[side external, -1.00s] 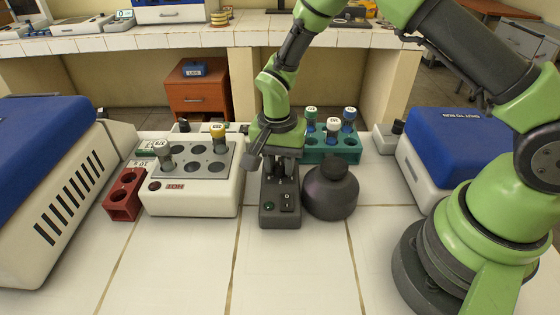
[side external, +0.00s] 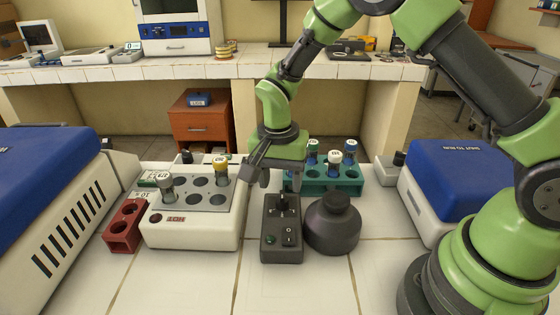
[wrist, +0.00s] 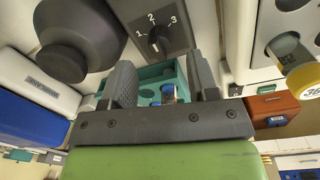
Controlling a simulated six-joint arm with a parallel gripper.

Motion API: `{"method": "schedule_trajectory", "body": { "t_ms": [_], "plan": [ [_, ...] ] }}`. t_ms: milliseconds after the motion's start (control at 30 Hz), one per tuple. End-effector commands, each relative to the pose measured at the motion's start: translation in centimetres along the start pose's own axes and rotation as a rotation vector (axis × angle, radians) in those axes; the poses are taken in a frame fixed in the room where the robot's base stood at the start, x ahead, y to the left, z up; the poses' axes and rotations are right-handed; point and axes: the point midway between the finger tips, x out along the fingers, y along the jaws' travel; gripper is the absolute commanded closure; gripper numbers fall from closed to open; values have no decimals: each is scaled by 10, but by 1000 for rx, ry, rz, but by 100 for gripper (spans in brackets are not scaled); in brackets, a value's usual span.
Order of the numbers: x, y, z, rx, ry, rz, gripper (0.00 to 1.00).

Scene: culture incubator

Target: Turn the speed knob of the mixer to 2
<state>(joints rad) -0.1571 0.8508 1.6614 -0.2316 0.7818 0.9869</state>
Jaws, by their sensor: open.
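The mixer is a small dark grey box (side external: 282,240) on the tiled bench, with a rocker switch and a green button on its near part. Its black speed knob (wrist: 158,40) shows in the wrist view amid the marks 1, 2 and 3. I cannot tell for sure which mark the knob points at. My gripper (side external: 272,180) is over the far end of the mixer, pointing down. In the wrist view my gripper (wrist: 161,70) has its two fingers wide apart with nothing between them. The knob appears beyond the fingertips, apart from them.
A dark round flask (side external: 332,228) stands close to the mixer's right. A white heating block (side external: 190,235) with tubes is at left, beside a red rack (side external: 124,228). A teal tube rack (side external: 345,187) stands behind. Blue-lidded machines flank the bench. The front tiles are clear.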

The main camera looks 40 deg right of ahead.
Motion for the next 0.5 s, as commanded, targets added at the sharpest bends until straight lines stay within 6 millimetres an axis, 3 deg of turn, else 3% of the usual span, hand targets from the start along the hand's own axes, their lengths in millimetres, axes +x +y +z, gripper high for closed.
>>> {"method": "schedule_trajectory", "body": {
  "t_ms": [200,500],
  "plan": [
    [-40,-1,0,1,1,-4,46],
    [-56,0,0,0,-1,1,46]
  ]
}}
